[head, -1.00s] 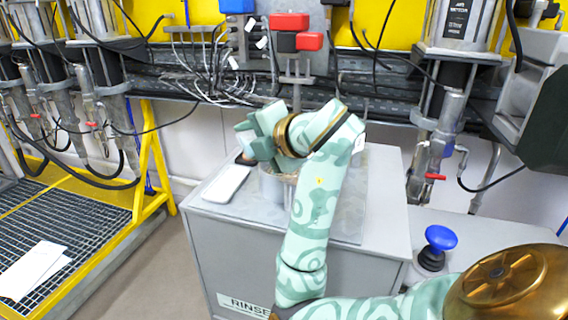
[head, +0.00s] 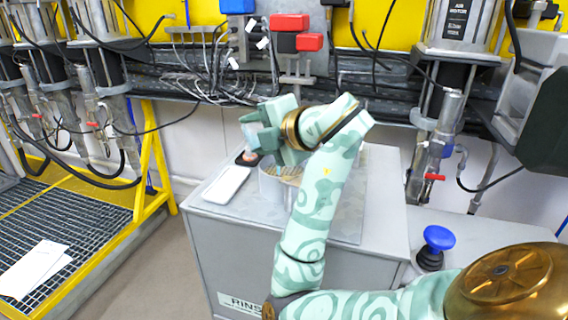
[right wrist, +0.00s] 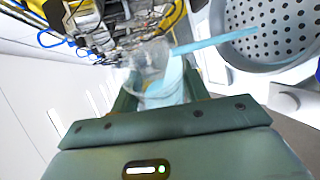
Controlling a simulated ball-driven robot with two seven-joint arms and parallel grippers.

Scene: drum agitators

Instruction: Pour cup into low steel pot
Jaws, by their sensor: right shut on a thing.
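My right gripper (head: 258,130) is shut on a clear cup (head: 250,134), above and slightly left of the low steel pot (head: 272,186). The pot stands on the grey cabinet, its right side hidden behind my arm. In the right wrist view the cup (right wrist: 150,66) is tilted between the fingers and holds pale blue content. A pale blue streak (right wrist: 212,41), which looks like liquid, runs from the cup's mouth across a round vessel with a perforated floor (right wrist: 272,40), apparently the pot. My left gripper is not in view.
The grey cabinet (head: 385,215) bears a white flat object (head: 227,185) and a small dark item (head: 246,158) left of the pot. A blue knob (head: 438,238) stands at right. Pipes and cables (head: 390,98) run behind. A yellow-framed grating (head: 75,220) is at left.

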